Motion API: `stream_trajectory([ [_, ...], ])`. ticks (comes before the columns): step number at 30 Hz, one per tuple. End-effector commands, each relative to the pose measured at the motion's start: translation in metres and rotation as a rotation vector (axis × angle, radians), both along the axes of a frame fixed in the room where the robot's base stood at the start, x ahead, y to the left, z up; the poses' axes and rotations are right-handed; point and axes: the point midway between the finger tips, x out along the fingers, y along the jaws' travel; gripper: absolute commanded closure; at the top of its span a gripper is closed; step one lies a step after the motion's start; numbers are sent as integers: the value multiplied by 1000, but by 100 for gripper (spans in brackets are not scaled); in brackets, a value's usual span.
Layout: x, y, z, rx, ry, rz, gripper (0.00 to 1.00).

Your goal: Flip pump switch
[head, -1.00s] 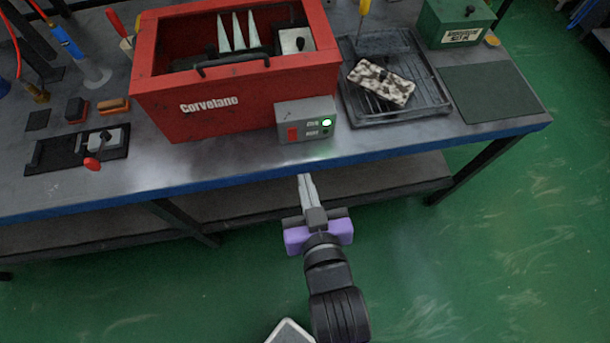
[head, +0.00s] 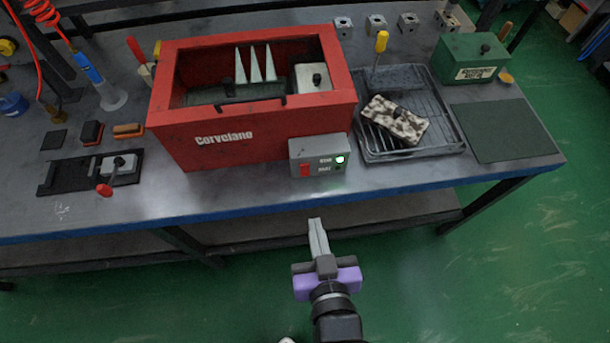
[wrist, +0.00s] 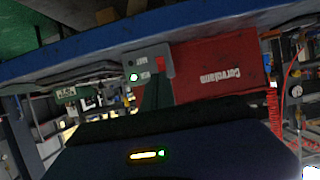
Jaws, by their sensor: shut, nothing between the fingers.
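The grey switch box (head: 319,157) is fixed at the lower right of the red Corvelano tank's (head: 224,140) front. It carries a red rocker switch (head: 306,170) and a lit green lamp (head: 340,160). In the wrist view the box (wrist: 146,64) appears upside down, with the red switch (wrist: 161,66) and lit lamp (wrist: 133,77). My gripper (head: 317,222) is shut and empty, in front of the bench edge and below the box, apart from it. Its fingers point toward the bench.
The blue bench edge (head: 270,208) lies between my gripper and the box. A wire tray (head: 441,140) with a speckled block (head: 396,119) stands right of the tank. A black fixture with a red-knobbed lever (head: 104,189) is at left. The bench front near the box is clear.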

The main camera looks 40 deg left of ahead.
Motion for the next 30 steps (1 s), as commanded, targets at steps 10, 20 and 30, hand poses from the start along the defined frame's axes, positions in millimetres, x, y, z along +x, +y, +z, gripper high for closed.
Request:
stream_trajectory([
  [10,1,0,0,-10,-12,5,100],
  [20,22,24,-12,-8,-11,6,100],
  [30,62,71,-37,-10,-12,5,100],
])
